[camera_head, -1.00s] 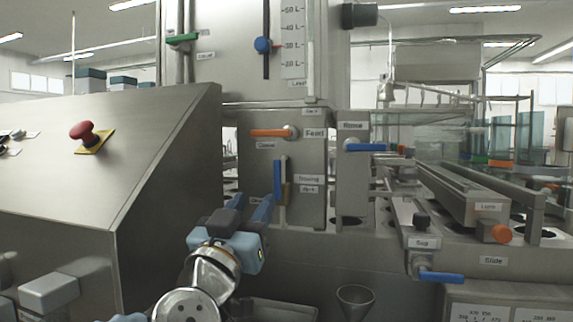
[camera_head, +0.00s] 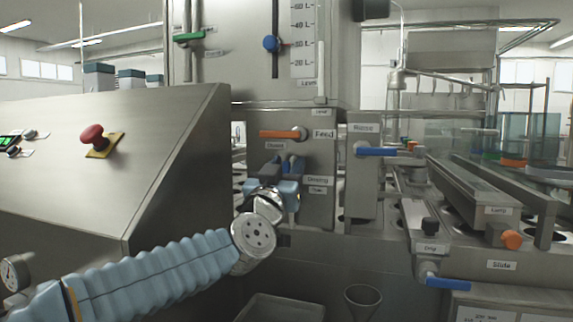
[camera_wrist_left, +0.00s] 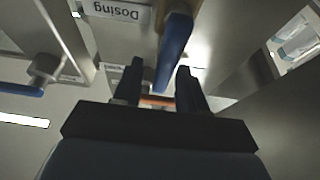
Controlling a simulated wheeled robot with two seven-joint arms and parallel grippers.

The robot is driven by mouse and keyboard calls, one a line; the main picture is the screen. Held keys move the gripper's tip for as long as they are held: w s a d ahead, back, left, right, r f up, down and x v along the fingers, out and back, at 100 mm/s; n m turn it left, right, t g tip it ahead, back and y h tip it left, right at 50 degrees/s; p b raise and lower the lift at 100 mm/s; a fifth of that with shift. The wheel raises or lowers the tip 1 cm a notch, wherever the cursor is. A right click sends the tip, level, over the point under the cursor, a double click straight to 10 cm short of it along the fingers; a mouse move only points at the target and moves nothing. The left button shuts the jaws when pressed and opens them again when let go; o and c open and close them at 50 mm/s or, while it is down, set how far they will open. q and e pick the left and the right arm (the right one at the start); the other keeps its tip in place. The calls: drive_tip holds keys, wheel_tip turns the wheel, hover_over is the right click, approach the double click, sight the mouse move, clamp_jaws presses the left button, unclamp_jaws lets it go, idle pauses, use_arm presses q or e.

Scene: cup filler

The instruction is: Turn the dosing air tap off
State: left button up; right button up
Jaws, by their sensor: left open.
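The dosing air tap has a long blue handle. In the left wrist view the handle (camera_wrist_left: 175,50) reaches down between my open fingers, nearer the right one; I cannot tell whether they touch it. My left gripper (camera_wrist_left: 158,72) is open around its end. In the head view my left gripper (camera_head: 283,165) is up at the tap, left of the Dosing label (camera_head: 318,180), and hides most of the handle and the valve. The Dosing label (camera_wrist_left: 115,11) also shows upside down in the left wrist view. My right gripper is not in view.
The orange Feed handle (camera_head: 279,134) lies level just above my gripper. The blue Rinse handle (camera_head: 376,152) is to the right. A sloped console with a red button (camera_head: 92,134) stands left. A funnel (camera_head: 362,300) and a tray (camera_head: 285,309) are below.

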use_arm(q)
clamp_jaws()
